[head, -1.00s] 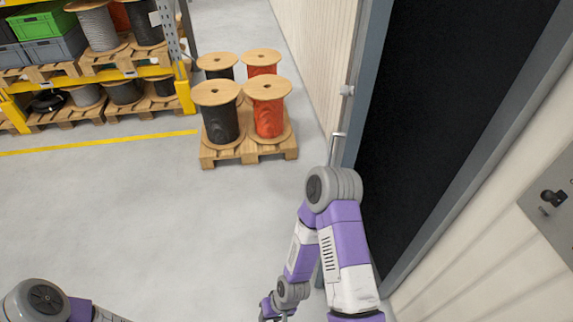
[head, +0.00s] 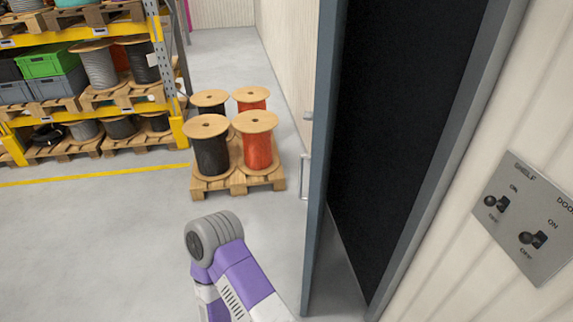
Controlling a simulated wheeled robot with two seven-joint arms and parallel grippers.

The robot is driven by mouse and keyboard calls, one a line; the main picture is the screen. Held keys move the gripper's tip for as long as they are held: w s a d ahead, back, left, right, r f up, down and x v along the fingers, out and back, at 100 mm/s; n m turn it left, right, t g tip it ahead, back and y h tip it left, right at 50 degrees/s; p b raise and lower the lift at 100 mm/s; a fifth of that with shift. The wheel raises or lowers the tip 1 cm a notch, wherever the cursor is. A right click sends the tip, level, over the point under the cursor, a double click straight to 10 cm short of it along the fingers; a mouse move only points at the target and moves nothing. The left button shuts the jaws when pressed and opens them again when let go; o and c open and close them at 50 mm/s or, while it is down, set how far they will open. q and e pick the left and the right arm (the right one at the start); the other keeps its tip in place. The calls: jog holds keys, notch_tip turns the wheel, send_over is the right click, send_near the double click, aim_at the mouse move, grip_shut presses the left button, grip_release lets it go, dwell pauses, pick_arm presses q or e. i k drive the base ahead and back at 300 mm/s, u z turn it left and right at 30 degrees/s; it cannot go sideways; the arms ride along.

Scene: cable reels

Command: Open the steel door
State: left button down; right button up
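The steel door (head: 318,160) stands ajar and shows as a narrow blue-grey strip, almost edge-on. A pale upright handle (head: 304,178) sticks out on its left side, with a small grey fitting (head: 308,115) above it. To the right of the door strip is a tall dark area, with a wedge of grey floor showing at its foot. The grey-blue door frame (head: 455,150) borders it on the right. One of my purple and white arms is in the lower middle, left of the door and apart from the handle. Neither gripper shows.
A pallet (head: 240,180) with black and orange cable reels stands left of the door. A yellow-edged shelf (head: 90,118) with crates and reels is at the far left. A switch panel (head: 525,218) is on the right wall. The floor at lower left is clear.

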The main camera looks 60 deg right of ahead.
aim_at(332, 13)
jog(key=z, duration=0.5)
jog(key=i, duration=1.9)
jog(key=z, duration=1.15)
